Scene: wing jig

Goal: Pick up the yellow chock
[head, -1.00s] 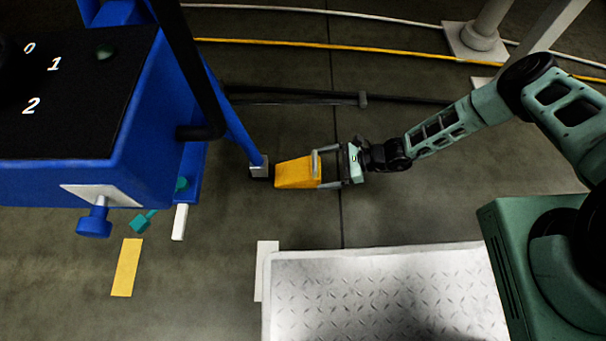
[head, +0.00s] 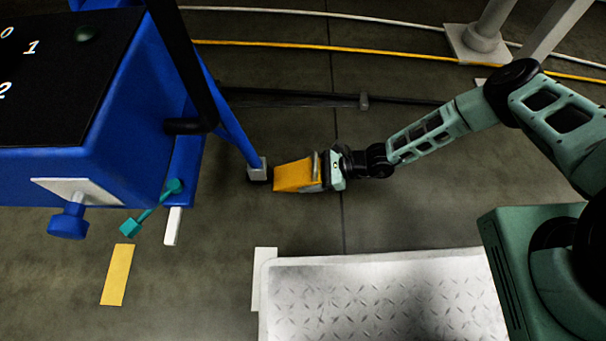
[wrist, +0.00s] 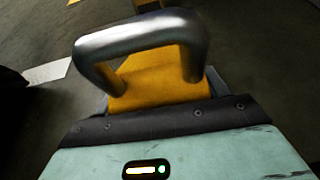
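The yellow chock (head: 292,175) lies on the floor just right of the foot of a blue strut, its grey metal handle (head: 316,166) on the right end. My gripper (head: 320,172) is low over the floor at that end, facing left. In the wrist view the handle (wrist: 140,40) arches large in front of my gripper's palm, with the chock's yellow body (wrist: 155,80) behind and under it. Grey edges show at both sides of the yellow body, close to it. The fingertips are mostly hidden, and whether they press on the chock cannot be seen.
A blue cart (head: 110,170) with a black top stands at the left; its strut foot (head: 257,168) is close to the chock. A metal tread plate (head: 380,300) lies in front. Dark cables (head: 300,97) cross the floor behind. Floor between chock and plate is clear.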

